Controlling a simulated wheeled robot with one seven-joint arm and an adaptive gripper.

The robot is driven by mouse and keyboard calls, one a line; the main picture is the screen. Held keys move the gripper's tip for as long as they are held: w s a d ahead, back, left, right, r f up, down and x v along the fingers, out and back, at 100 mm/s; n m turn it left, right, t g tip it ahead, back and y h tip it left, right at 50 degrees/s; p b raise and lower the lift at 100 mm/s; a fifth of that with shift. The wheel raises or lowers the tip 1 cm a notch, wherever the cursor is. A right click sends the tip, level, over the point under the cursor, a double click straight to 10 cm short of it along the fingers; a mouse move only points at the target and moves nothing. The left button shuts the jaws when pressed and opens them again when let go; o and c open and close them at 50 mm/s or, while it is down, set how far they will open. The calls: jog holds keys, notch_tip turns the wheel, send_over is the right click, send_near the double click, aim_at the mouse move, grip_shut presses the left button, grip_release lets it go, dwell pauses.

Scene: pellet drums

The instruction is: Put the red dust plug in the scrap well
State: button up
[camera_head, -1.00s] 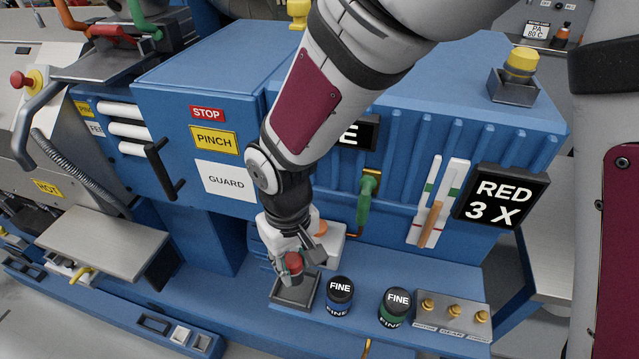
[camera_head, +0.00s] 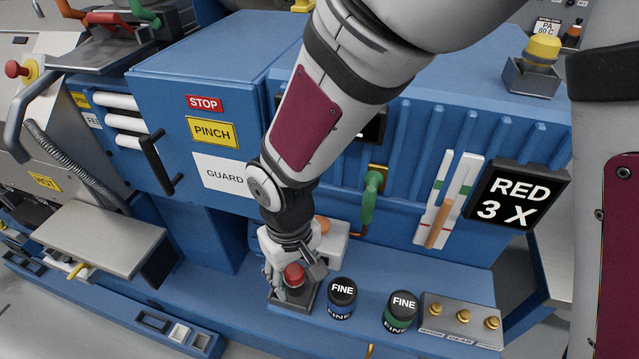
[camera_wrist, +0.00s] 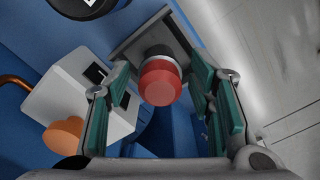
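The red dust plug (camera_head: 293,275), a red cap with a dark lower part, is at the dark square open-topped well (camera_head: 308,297) on the blue ledge. In the wrist view the plug (camera_wrist: 160,82) shows end-on, with its dark base inside the outline of the square well (camera_wrist: 133,43). It looks to be standing in the well, though its contact with the floor is hidden. My gripper (camera_wrist: 165,95) is open, with one teal-padded finger on each side of the plug and visible gaps between pads and plug.
Right of the well stand a blue FINE drum (camera_head: 341,298) and a green FINE drum (camera_head: 401,311), then a grey plate with brass knobs (camera_head: 463,317). A white box with an orange knob (camera_head: 322,226) is just behind my gripper. A green handle (camera_head: 371,196) hangs above.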

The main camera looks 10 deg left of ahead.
aim_at(295, 271)
notch_tip(295, 271, up, 12)
jog(key=w+d+r+m+t, duration=0.1)
jog(key=w+d+r+m, duration=0.1)
jog(key=d+r, duration=0.35)
jog(key=w+d+r+m+t, duration=0.1)
jog(key=d+r+m, duration=0.15)
jog(key=d, duration=0.65)
jog(key=s+d+r+m+t, duration=0.1)
jog(key=s+d+r+m, duration=0.1)
jog(key=d, duration=0.6)
jog(key=s+d+r+m+t, duration=0.2)
jog(key=s+d, duration=0.3)
jog(key=d, duration=0.3)
jog(key=shift+r+m, duration=0.2)
jog(key=shift+m, duration=0.25)
